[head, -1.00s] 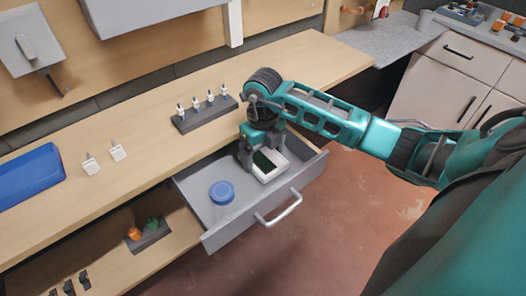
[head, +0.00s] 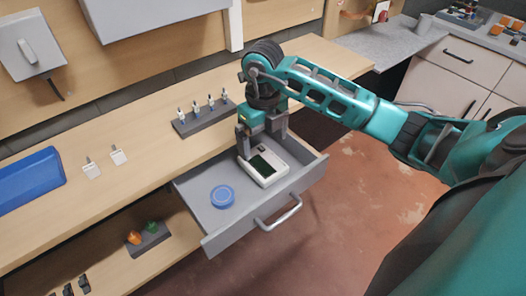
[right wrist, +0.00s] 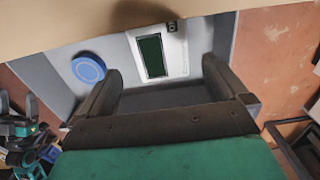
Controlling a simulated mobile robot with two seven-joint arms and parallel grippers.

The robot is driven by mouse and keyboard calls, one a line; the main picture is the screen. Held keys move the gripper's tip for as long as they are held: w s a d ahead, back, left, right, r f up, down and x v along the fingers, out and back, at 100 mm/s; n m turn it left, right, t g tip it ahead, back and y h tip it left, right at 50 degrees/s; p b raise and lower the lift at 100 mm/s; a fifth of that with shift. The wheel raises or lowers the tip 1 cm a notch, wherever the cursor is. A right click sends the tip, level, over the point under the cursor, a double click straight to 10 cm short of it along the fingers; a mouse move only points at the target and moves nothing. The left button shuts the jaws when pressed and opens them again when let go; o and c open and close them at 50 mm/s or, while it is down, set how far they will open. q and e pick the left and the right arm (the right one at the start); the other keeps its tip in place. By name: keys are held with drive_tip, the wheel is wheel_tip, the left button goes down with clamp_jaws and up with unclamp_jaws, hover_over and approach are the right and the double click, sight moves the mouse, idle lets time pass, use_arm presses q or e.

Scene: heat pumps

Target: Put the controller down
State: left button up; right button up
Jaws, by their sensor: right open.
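The controller (head: 268,168) is a white box with a dark green screen, lying in the open grey drawer (head: 203,205). It also shows in the right wrist view (right wrist: 174,56), beyond my fingers and apart from them. My right gripper (head: 262,145) is open and empty, just above the back end of the controller. In the right wrist view its two fingers (right wrist: 160,80) are spread wide. My left gripper is not seen in the head view.
A round blue object (head: 222,196) lies in the drawer left of the controller. The drawer handle (head: 279,212) sticks out in front. A dark rack (head: 205,117) with several small fittings stands on the wooden bench above. A blue tray (head: 28,178) lies at the left.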

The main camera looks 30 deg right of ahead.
wheel_tip(320, 180, up, 6)
drive_tip(key=shift+f, duration=0.2)
idle(0.5)
